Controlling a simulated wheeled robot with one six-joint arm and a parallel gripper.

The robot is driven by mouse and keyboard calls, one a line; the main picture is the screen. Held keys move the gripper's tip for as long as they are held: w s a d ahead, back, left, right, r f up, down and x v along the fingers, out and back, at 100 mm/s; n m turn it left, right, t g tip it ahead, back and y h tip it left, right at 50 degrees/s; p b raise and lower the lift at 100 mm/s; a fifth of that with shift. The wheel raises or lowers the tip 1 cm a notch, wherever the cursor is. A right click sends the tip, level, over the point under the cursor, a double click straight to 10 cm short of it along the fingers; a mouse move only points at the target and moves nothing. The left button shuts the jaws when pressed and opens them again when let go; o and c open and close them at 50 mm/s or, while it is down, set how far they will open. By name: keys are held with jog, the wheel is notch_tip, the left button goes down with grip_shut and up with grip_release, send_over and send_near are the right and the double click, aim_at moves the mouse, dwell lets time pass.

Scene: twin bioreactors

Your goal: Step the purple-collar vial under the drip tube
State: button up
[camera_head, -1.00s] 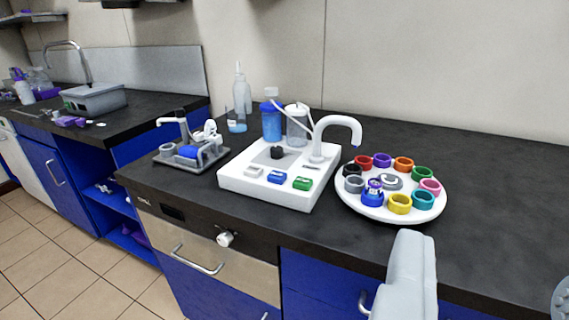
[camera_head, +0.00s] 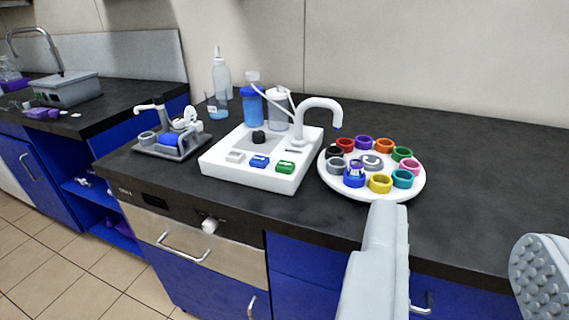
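A round white carousel (camera_head: 330,184) on the bench carries a ring of coloured collars around a grey hub (camera_head: 372,161). The purple collar (camera_head: 363,143) is on its far side, between the red collar (camera_head: 345,144) and the orange collar (camera_head: 384,145). The white drip tube (camera_head: 321,101) arches over from the machine; its blue tip (camera_head: 338,127) shows above the far left rim. I cannot tell exactly which collar is under it. The blue collar (camera_head: 354,179) at the front holds something with white on it. My gripper (camera_head: 460,228) is open and empty, in front of the carousel, apart from it.
The white machine (camera_head: 230,171) left of the carousel has a grey button (camera_head: 236,156), a blue button (camera_head: 259,161), a green button (camera_head: 285,167) and a black knob (camera_head: 258,137). A grey tray device (camera_head: 172,145) stands further left. The bench right of the carousel is clear.

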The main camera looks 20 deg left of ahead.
grip_shut()
dwell(1.5)
